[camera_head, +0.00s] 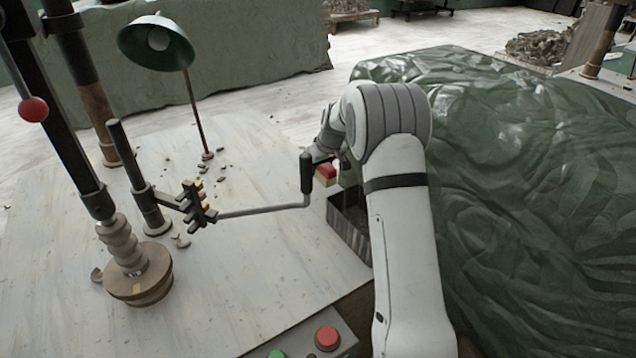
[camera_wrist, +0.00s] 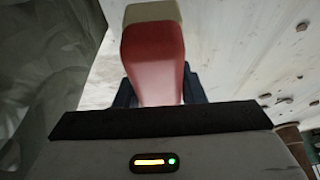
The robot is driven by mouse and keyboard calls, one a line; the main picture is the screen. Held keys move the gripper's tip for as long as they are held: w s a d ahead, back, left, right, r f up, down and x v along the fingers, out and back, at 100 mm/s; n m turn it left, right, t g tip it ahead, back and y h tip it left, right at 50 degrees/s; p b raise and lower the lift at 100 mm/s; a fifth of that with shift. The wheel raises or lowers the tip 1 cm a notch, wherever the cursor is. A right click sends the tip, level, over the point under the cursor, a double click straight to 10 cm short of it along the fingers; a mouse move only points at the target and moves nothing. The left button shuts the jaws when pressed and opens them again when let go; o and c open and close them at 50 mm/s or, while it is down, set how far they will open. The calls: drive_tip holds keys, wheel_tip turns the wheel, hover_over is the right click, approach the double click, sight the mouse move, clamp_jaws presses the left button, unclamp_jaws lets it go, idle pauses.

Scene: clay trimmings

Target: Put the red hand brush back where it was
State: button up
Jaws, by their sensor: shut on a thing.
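The red hand brush (camera_head: 326,171) has a red body with a cream part along it, and shows just left of my arm in the head view. In the wrist view the red hand brush (camera_wrist: 153,62) points away from me, with its cream end (camera_wrist: 152,12) farthest off. My gripper (camera_wrist: 158,92) is shut on the red body, a dark finger on either side. In the head view my wrist mostly hides the gripper. The brush appears near the far end of a dark open-topped metal bin (camera_head: 346,222); I cannot tell its height above the table.
A crank handle (camera_head: 306,173) on a bent rod stands close left of the brush. A green lamp (camera_head: 157,43), a post and clay scraps (camera_head: 221,178) are on the pale table (camera_head: 250,255). Green sheeting (camera_head: 530,180) covers the right. Push buttons (camera_head: 327,338) sit at the front.

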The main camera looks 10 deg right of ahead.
sight(326, 165)
drive_tip(key=shift+f, duration=2.3)
drive_tip(key=shift+s, duration=0.1)
drive_tip(key=shift+f, duration=0.15)
drive_tip(key=o, duration=0.9)
drive_tip(key=shift+r, duration=0.4)
drive_tip(key=v, duration=1.1)
drive_tip(key=shift+s+d+r, duration=0.15)
drive_tip(key=shift+s+r, duration=0.1)
drive_tip(key=shift+s, duration=0.05)
